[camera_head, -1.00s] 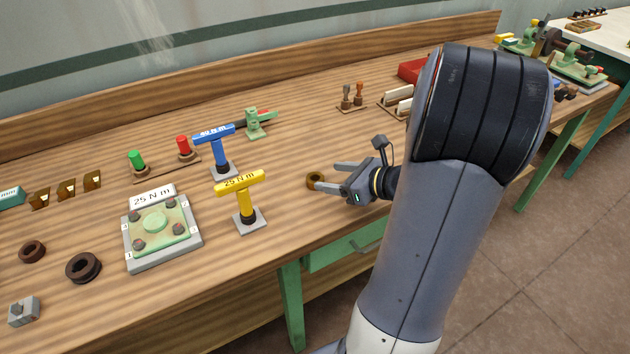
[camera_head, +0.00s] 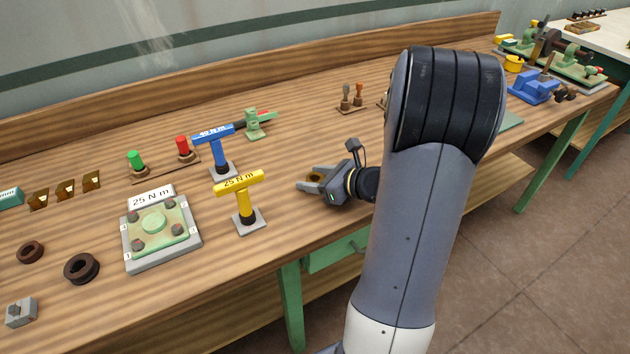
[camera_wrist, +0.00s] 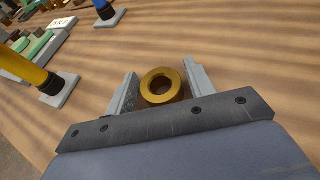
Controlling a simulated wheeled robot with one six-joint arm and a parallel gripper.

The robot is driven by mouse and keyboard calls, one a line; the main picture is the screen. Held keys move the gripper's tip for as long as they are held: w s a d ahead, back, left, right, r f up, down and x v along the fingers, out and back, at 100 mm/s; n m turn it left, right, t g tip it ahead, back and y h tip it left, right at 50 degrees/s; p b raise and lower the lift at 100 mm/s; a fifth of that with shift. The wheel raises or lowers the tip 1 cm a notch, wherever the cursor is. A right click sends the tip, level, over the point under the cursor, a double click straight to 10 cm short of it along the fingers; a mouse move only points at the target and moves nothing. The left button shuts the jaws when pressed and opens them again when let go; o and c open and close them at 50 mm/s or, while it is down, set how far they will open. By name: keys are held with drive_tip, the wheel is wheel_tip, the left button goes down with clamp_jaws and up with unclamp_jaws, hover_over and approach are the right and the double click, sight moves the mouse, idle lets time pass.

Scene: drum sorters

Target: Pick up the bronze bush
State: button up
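The bronze bush (camera_wrist: 147,96) is a short gold-brown ring with a central hole, standing on the wooden bench. In the wrist view it sits between the two fingers of my gripper (camera_wrist: 160,84), close to the palm. The right finger is near or at its side, and a gap shows toward the left finger. In the head view my gripper (camera_head: 308,180) is low at the bench, with the bush (camera_head: 317,176) partly hidden between its fingers. The fingers look open around it.
A yellow 25 N m T-handle tool (camera_head: 243,200) stands just left of my gripper, with a blue 40 N m one (camera_head: 218,150) behind it. A green fixture plate (camera_head: 160,232) and dark rings (camera_head: 82,268) lie farther left. The bench front edge is close below.

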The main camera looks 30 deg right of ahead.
drive_tip(key=c, duration=0.9)
drive_tip(key=shift+r, duration=0.15)
